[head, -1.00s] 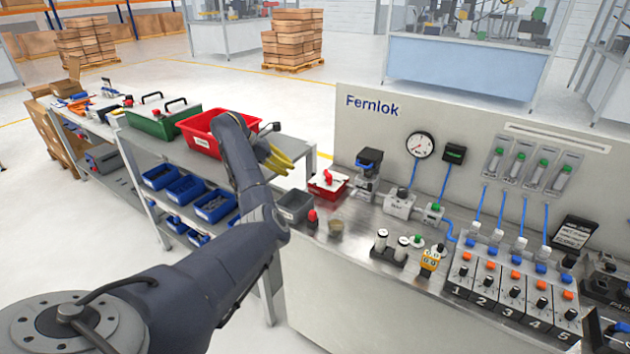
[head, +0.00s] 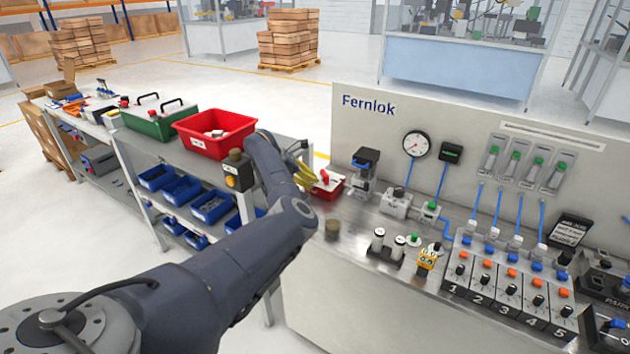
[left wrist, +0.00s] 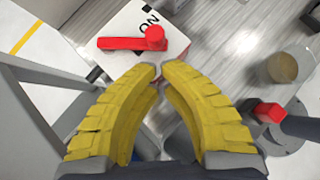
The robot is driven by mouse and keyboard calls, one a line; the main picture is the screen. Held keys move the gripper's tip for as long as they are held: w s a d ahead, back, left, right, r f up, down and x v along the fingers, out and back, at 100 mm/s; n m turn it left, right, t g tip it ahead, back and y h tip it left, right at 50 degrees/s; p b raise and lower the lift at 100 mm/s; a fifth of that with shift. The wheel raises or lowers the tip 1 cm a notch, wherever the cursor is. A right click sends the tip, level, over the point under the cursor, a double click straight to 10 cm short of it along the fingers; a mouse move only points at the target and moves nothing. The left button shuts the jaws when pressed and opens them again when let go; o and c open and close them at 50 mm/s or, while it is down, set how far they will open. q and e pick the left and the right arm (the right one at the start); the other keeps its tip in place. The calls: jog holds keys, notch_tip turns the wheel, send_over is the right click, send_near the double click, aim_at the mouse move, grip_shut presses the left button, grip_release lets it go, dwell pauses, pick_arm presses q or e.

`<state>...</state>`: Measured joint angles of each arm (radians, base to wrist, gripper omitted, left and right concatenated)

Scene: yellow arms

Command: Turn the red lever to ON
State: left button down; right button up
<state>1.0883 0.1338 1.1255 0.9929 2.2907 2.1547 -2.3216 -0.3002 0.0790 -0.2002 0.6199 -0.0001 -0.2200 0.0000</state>
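The red lever (head: 325,177) sits on the white top of a small red box (head: 331,193) at the left end of the steel bench. In the left wrist view the lever (left wrist: 133,42) lies across the white plate (left wrist: 182,42), its arm pointing left from a round hub. The printed word ON is above the hub, beyond the lever. My left gripper (head: 308,176) is beside the box in the head view. In the left wrist view its yellow fingertips (left wrist: 160,72) are together, empty, and just short of the lever, with no clear contact. My right gripper is out of view.
A small round cup (head: 332,229) and a red-topped part (left wrist: 268,112) are right of the gripper. Valves (head: 398,203) stand further right on the bench.

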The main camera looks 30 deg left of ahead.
pick_arm(q)
jog(key=shift+w+d, duration=0.45)
jog(key=shift+w, duration=0.15)
jog(key=shift+d+n+y, duration=0.3)
jog(key=shift+n, duration=0.1)
jog(key=shift+w+d+n+t, duration=0.1)
jog(key=shift+d+n+t, duration=0.1)
jog(key=shift+n+t, duration=0.1)
